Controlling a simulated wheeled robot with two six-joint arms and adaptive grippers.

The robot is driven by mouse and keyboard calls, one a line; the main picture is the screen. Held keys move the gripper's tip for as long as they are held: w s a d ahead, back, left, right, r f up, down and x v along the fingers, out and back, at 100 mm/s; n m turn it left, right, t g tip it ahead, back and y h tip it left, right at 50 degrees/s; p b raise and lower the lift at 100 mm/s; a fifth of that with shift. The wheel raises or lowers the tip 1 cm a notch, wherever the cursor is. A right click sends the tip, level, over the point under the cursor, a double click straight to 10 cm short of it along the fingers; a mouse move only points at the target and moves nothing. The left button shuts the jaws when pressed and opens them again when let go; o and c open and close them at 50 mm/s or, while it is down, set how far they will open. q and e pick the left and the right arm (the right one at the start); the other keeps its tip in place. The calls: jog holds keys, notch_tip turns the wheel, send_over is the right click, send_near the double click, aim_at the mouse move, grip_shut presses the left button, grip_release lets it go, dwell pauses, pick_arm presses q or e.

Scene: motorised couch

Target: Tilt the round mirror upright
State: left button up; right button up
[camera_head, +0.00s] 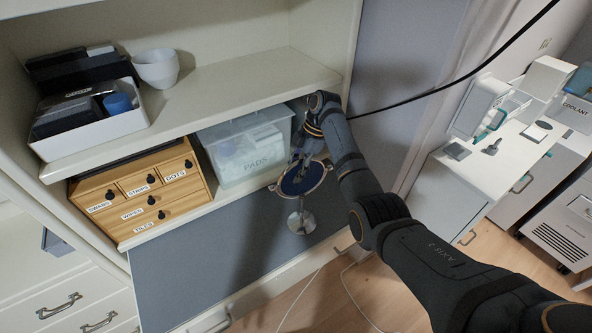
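The round mirror (318,176) has a dark blue face and a thin brassy rim. It is tilted, with its face showing as an oval. A short stem below it leads to a round silver base (301,223) near the front edge of the lower shelf. My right gripper (299,173) reaches down over the mirror from the right and covers part of its face. Its fingers are small and dark here, so I cannot tell whether they are open or shut, or whether they touch the mirror. My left gripper is out of view.
A clear lidded bin (246,148) stands close left of the mirror, with a wooden drawer box (143,194) beyond it. A white counter (497,158) stands at the right.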

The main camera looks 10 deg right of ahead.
aim_at(300, 162)
jog(key=shift+s+r, duration=0.1)
jog(key=p+v, duration=0.5)
jog(key=v, duration=0.1)
jog(key=p+v, duration=0.2)
jog(key=v, duration=0.1)
jog(key=s+p+v, duration=0.1)
jog(key=p+v, duration=0.2)
jog(key=shift+w+d, duration=0.1)
dwell(0.3)
jog(key=shift+r+p, duration=0.1)
jog(key=shift+p, duration=0.2)
